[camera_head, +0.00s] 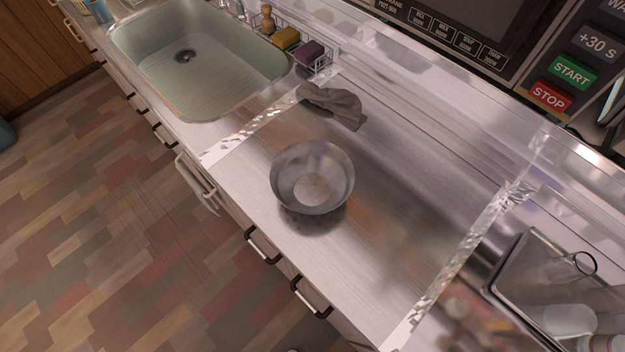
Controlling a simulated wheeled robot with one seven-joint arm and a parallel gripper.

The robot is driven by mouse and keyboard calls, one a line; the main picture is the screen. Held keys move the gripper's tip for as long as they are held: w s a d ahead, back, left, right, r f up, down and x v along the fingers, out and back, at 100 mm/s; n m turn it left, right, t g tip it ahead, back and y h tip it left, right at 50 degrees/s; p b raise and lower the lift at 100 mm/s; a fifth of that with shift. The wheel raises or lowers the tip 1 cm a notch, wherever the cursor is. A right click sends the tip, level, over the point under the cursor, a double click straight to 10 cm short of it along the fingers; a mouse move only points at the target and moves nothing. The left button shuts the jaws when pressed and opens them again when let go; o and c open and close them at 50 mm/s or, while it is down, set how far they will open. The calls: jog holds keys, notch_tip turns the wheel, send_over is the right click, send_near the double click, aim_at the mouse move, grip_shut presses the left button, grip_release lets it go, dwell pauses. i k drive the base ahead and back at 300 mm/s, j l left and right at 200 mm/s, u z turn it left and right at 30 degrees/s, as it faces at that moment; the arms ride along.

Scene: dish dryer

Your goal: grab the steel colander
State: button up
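The steel colander (312,178) is a round grey metal bowl. It sits upright and looks empty on the steel counter, near the counter's front edge, in the middle of the head view. A dark reflection or shadow shows just below it. My gripper is not in this view, and nothing touches the colander.
A crumpled grey cloth (334,104) lies behind the colander. The sink (205,75) is at the upper left, with a sponge rack (311,62) beside it. A clear bin (545,290) stands at the lower right. Counter around the colander is clear; drawer handles (262,246) stick out in front.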

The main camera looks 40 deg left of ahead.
aim_at(307, 177)
jog(key=k+j, duration=0.1)
jog(key=j, duration=0.3)
jog(key=k+j+z, duration=0.15)
jog(key=j, duration=0.7)
jog(key=k+j+z, duration=0.15)
jog(key=j, duration=0.25)
jog(key=k+j, duration=0.15)
jog(key=j, duration=0.2)
jog(key=k+j+z, duration=0.15)
jog(key=j, duration=0.25)
jog(key=k+j, duration=0.15)
jog(key=j, duration=0.25)
jog(key=i+j+z, duration=0.15)
jog(key=j, duration=0.55)
jog(key=k, duration=0.05)
